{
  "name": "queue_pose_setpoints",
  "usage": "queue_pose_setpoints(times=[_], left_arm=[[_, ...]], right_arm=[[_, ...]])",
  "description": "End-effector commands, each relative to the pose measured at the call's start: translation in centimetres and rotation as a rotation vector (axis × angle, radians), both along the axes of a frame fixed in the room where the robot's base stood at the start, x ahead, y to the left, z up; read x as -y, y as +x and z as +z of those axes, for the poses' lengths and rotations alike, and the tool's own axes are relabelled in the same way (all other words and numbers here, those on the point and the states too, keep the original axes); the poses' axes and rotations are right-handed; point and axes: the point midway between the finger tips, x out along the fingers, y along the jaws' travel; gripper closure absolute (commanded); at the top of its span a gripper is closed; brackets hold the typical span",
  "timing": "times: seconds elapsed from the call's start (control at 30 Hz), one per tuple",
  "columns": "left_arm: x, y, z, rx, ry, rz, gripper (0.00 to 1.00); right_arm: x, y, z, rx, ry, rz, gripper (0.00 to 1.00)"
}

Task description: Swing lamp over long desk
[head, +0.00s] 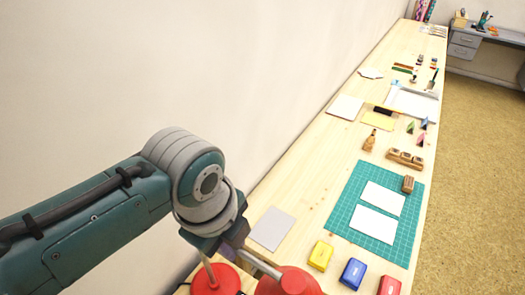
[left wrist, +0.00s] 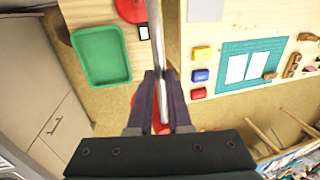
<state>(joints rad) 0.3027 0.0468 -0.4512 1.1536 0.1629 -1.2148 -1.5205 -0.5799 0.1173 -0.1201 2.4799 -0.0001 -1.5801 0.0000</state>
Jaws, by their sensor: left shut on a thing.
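The lamp has a red round base (head: 215,280), a silver metal arm and a red shade (head: 290,282) at the bottom of the head view. My left gripper (left wrist: 161,100) is shut on the silver lamp arm (left wrist: 158,45), which runs between its fingers in the left wrist view. The red base (left wrist: 130,8) shows at the top there; the shade is mostly hidden behind the fingers. The long desk (head: 318,172) is pale wood and runs away along the wall. In the left wrist view, the base stands on a separate wooden top, left of the long desk (left wrist: 210,30). My right gripper is out of view.
A green cutting mat (head: 341,217) with white cards lies on the long desk. Yellow (head: 320,256), blue (head: 352,274) and red (head: 389,286) inkpads sit along its front. Floor shows between the two tops.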

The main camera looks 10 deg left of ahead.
Motion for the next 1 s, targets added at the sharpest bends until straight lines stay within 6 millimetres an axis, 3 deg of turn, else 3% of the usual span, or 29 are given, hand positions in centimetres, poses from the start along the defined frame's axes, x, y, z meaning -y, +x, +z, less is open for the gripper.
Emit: queue_pose_setpoints(times=[0.67,1.0], left_arm=[[0.00,0.00,0.00,-0.001,0.001,0.007,1.00],[0.30,0.74,-0.05,-0.001,0.001,0.146,1.00]], right_arm=[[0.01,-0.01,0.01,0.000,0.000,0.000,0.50],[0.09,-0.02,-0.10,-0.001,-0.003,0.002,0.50]])
